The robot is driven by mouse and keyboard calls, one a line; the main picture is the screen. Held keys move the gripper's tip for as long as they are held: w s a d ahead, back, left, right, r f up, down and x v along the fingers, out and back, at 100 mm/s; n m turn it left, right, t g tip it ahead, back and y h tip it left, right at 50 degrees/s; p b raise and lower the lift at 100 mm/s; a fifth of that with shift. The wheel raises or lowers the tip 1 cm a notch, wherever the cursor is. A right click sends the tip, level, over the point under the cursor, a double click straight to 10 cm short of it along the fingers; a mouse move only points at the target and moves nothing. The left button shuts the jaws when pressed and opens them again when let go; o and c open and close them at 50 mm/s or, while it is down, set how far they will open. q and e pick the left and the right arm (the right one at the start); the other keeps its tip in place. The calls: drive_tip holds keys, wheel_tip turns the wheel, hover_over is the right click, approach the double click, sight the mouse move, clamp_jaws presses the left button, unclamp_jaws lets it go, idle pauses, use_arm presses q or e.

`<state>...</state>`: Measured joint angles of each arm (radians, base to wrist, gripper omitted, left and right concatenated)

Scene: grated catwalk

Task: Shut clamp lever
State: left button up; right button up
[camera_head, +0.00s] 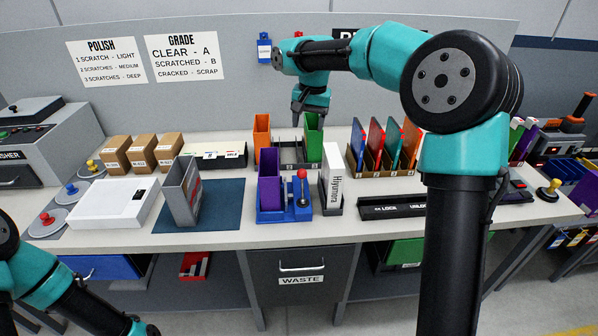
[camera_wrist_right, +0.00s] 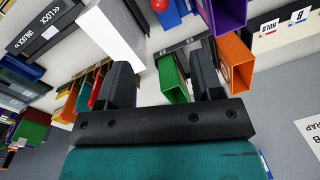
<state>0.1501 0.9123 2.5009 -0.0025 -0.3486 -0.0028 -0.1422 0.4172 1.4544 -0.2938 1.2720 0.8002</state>
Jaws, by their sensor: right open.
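The clamp is a blue fixture (camera_head: 285,214) near the front middle of the bench, with a purple open box (camera_head: 269,194) standing in it. Its lever, topped with a red ball (camera_head: 302,174), stands upright at the fixture's right side. In the right wrist view the red ball (camera_wrist_right: 159,5) shows at the top edge, beside the purple box (camera_wrist_right: 228,12). My right gripper (camera_head: 309,120) is open and empty, behind the clamp near the green box (camera_head: 313,136). Its two fingers (camera_wrist_right: 163,82) are spread in the wrist view. My left gripper is out of view.
A white box (camera_head: 332,178) stands close right of the clamp. An orange box (camera_head: 262,139) stands behind it. A grey bin (camera_head: 184,190) stands on a dark mat (camera_head: 226,208) to the left. Upright coloured panels (camera_head: 376,147) stand in a rack at right. My right arm crosses the right side.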

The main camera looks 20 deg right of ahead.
sight(302, 170)
drive_tip(key=shift+f, duration=0.2)
drive_tip(key=f, duration=0.5)
drive_tip(key=a+f, duration=0.1)
drive_tip(key=f, duration=1.1)
drive_tip(key=shift+w+a, duration=0.15)
drive_tip(key=shift+w, duration=0.25)
drive_tip(key=shift+c, duration=0.2)
drive_tip(key=c, duration=0.9)
drive_tip(key=shift+o, duration=0.2)
